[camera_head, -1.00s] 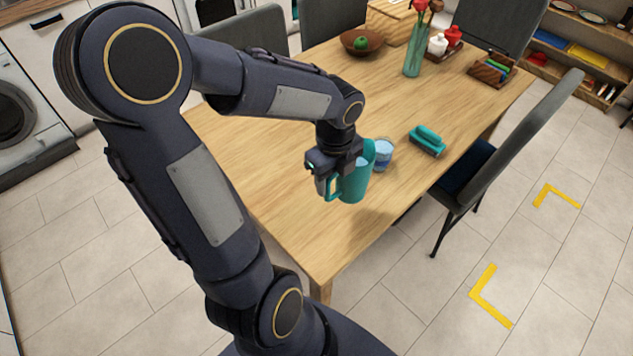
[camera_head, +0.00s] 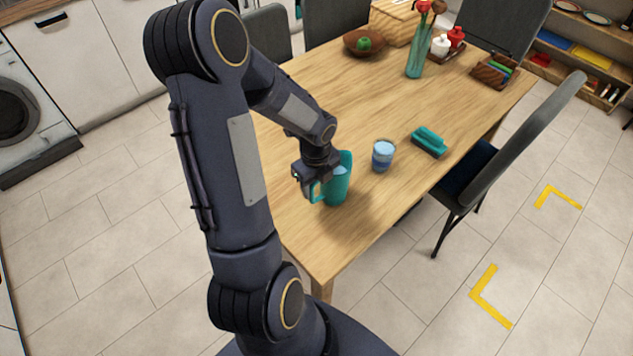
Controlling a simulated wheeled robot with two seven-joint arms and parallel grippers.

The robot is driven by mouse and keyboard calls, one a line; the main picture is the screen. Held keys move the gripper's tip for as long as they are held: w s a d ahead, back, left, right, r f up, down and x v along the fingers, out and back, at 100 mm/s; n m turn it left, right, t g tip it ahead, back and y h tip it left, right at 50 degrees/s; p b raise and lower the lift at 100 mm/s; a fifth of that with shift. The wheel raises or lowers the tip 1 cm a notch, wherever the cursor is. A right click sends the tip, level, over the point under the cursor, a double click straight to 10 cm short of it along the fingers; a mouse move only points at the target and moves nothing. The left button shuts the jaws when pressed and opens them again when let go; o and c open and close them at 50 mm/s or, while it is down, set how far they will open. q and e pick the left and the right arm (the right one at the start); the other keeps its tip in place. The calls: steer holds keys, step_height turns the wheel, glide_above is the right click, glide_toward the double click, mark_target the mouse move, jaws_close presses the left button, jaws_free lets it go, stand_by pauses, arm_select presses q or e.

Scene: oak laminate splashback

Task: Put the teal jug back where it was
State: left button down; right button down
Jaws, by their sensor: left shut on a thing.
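The teal jug (camera_head: 340,184) is upright at the near part of the wooden table (camera_head: 345,240). My left gripper (camera_head: 318,186) is shut on the jug at its handle side, on the left. The handle is partly hidden by the gripper. I cannot tell for sure whether the jug's base touches the table top. My right gripper is not in view.
A glass with blue contents (camera_head: 383,155) stands right of the jug, apart from it. A teal brush-like thing (camera_head: 429,142) lies near the right edge. A wooden bowl (camera_head: 364,43), a vase (camera_head: 418,55) and a wooden box (camera_head: 494,70) stand farther back. A grey chair (camera_head: 500,160) is at the right.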

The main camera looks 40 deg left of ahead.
arm_select(q)
steer(key=shift+f, duration=0.1)
steer(key=c, duration=0.6)
jaws_free()
